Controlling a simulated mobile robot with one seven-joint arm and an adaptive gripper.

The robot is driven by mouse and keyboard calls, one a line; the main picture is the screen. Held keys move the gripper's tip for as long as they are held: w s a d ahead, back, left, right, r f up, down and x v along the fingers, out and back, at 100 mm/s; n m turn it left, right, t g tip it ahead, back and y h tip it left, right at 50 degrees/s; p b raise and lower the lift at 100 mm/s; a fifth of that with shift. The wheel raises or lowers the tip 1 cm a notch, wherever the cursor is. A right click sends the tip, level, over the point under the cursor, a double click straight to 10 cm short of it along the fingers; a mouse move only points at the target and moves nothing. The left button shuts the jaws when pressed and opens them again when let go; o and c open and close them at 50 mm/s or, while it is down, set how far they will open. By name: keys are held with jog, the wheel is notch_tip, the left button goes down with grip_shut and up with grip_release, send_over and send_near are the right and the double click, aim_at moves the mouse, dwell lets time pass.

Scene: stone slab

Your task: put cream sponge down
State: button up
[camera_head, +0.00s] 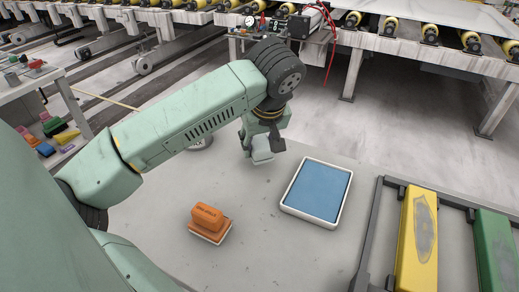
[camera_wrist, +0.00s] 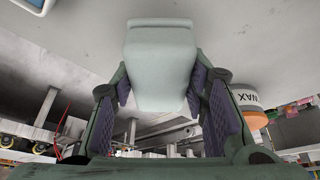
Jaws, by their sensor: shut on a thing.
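The cream sponge (camera_wrist: 160,50) is a pale, rounded block that looks greyish in this light. My gripper (camera_wrist: 160,88) is shut on it, with a ribbed pad on each side, in the wrist view. In the head view my gripper (camera_head: 262,143) holds the sponge (camera_head: 262,157) over the far part of the grey slab (camera_head: 265,240), left of and beyond the blue tray. I cannot tell whether the sponge touches the slab. The gripper and wrist hide its upper part in the head view.
A white-rimmed tray (camera_head: 284,203) with a blue inside lies right of my gripper. An orange block (camera_head: 208,218) sits nearer. A wax tin (camera_wrist: 247,98) stands close to the gripper. A dark rack (camera_head: 367,250) at right holds yellow (camera_head: 418,240) and green (camera_head: 495,250) blocks.

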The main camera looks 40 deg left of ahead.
notch_tip(320, 180, down, 3)
jog(key=shift+f+p, duration=0.1)
jog(key=shift+p, duration=0.3)
jog(key=shift+f+b, duration=0.35)
jog(key=shift+b, duration=0.25)
jog(key=o, duration=1)
jog(key=shift+r, duration=0.15)
jog(key=shift+r+p, duration=0.3)
jog(key=shift+p, duration=0.3)
jog(key=b+v, duration=0.2)
jog(key=v, duration=0.9)
jog(key=shift+d+r, duration=0.15)
jog(key=shift+r, duration=0.25)
